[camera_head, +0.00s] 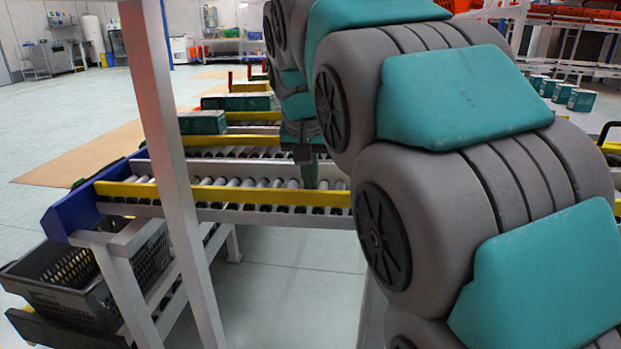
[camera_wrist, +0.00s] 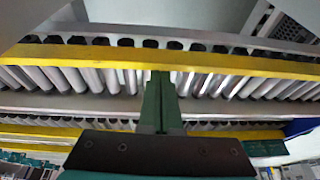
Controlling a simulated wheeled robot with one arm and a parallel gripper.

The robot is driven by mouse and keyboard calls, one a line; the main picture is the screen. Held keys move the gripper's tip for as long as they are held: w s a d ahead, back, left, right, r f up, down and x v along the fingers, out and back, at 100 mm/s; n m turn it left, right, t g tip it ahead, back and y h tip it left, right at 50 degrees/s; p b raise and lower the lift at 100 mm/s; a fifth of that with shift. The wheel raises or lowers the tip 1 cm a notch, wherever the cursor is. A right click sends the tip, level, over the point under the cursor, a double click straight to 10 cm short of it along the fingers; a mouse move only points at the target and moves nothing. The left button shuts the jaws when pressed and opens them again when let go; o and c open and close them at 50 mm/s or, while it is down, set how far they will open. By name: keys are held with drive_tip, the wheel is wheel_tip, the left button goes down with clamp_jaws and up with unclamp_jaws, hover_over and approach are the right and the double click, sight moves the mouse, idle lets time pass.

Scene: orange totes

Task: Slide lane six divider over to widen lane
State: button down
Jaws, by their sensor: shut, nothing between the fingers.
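Yellow divider rails run along the roller lanes; no number shows, so I cannot tell which is lane six's. The nearest yellow rail (camera_head: 235,195) lies along the front lane of grey rollers (camera_head: 225,208). It also crosses the wrist view (camera_wrist: 100,55). My gripper (camera_head: 309,172) points down over this lane, partly hidden by my arm. In the wrist view its green fingers (camera_wrist: 161,78) are together and empty, with their tips overlapping the lower edge of the nearest rail. I cannot tell whether they touch it. Another yellow rail (camera_head: 215,140) lies farther back.
A blue end piece (camera_head: 72,205) closes the lane at left. A white post (camera_head: 165,130) stands in front of the rack. Green boxes (camera_head: 203,122) sit on farther lanes. A grey crate (camera_head: 75,280) is at lower left. My arm fills the right side.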

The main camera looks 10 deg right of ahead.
drive_tip(key=w, duration=0.2)
drive_tip(key=w+d+r, duration=0.1)
drive_tip(key=w, duration=0.1)
drive_tip(key=shift+d+p, duration=0.1)
drive_tip(key=shift+p, duration=0.25)
drive_tip(key=v, duration=0.9)
drive_tip(key=shift+s, duration=0.25)
drive_tip(key=shift+s, duration=0.15)
